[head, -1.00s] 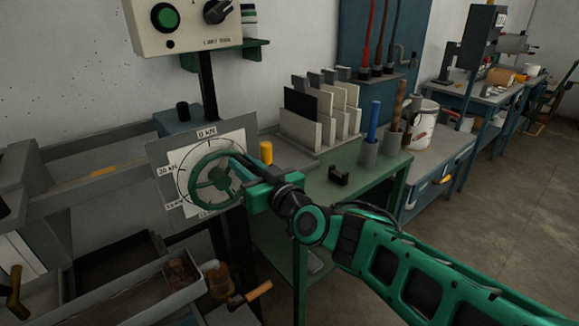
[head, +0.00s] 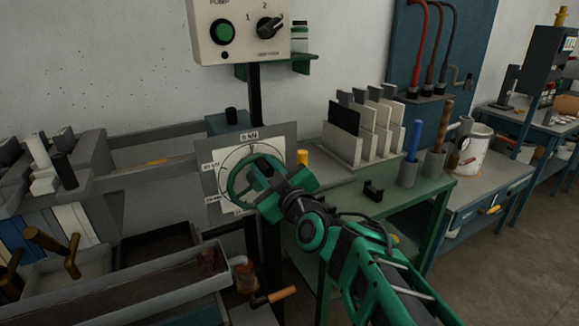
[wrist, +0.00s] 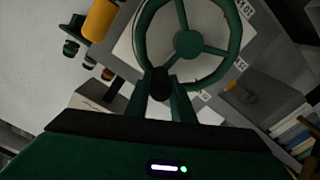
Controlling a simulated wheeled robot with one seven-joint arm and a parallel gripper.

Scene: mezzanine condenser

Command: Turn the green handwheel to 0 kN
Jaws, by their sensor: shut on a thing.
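The green handwheel (head: 233,188) stands upright in front of a pale dial plate (head: 213,158) with a black ring scale. The "0 kN" label (head: 250,135) is at the top of the dial; other labels are at its left and too small to read surely. My gripper (head: 264,180) is at the wheel's right side and covers part of it. In the wrist view the wheel (wrist: 188,43) shows its spokes and hub, and my gripper (wrist: 160,88) is shut on a dark handle at its rim. I cannot make out a pointer.
A pump control box (head: 240,30) hangs on a post above the dial. A yellow cylinder (head: 302,157) stands close to the wheel's right. A green bench (head: 410,195) with plate racks is at the right. A long grey tray (head: 150,283) lies below left.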

